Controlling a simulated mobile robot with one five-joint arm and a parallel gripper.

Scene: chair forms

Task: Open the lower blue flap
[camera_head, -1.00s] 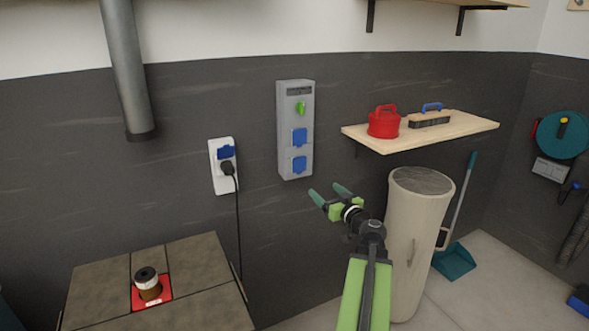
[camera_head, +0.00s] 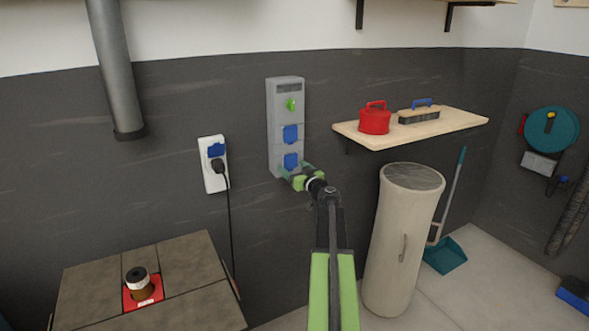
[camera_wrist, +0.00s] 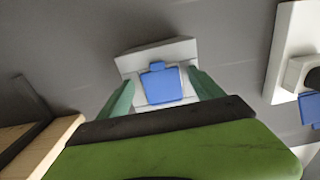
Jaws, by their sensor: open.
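In the wrist view a blue flap (camera_wrist: 162,86) lies between and beyond the two teal fingers of my open gripper (camera_wrist: 162,92). The fingers stand apart on either side of it, with nothing between them. Contact cannot be told.
A white socket box (camera_head: 213,165) with a plugged black cable is to the left. A wooden shelf (camera_head: 455,124) bears a red can (camera_head: 375,119) and a brush. A tall beige bin (camera_head: 400,240) stands right of my arm. A workbench (camera_head: 85,285) is at lower left.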

